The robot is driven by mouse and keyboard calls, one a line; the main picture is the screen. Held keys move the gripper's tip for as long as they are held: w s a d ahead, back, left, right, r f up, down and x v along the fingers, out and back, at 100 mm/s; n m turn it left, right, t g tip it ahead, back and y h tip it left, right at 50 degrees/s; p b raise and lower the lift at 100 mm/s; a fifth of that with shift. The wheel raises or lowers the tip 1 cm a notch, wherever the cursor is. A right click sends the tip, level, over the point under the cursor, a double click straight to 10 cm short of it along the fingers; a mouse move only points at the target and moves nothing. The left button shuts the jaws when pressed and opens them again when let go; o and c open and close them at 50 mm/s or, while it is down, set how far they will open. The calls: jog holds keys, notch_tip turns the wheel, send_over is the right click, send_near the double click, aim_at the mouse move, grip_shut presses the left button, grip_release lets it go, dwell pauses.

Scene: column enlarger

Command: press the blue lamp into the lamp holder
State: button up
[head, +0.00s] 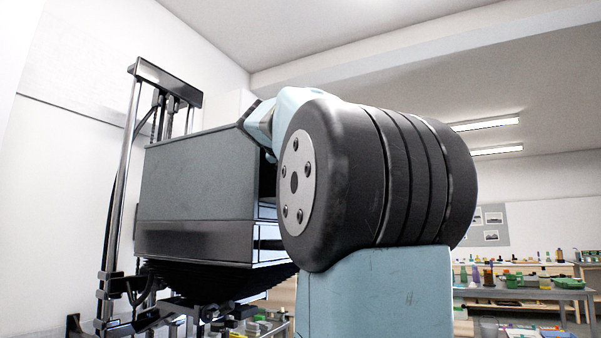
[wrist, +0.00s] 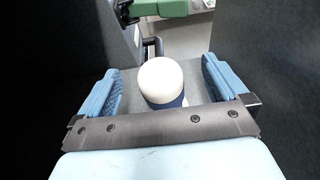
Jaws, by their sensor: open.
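The blue lamp (wrist: 162,82) shows in the wrist view as a white rounded bulb with a dark blue band at its lower end. It stands on or in front of a grey surface. My gripper (wrist: 162,68) is open, with one blue-padded finger on each side of the lamp. A gap shows between the lamp and each finger. The lamp's base is hidden behind the front edge of my gripper, and I cannot make out the lamp holder. In the head view my arm covers the middle, and neither gripper nor lamp shows.
The enlarger's large grey head (head: 195,185) with black bellows (head: 215,280) stands left of my arm in the head view, by its column (head: 120,190). Dark walls flank my gripper closely in the wrist view. A green object (wrist: 180,7) lies beyond. Benches with bottles (head: 530,290) stand far right.

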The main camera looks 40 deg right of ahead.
jog(key=shift+r, duration=1.65)
jog(key=shift+a, duration=0.1)
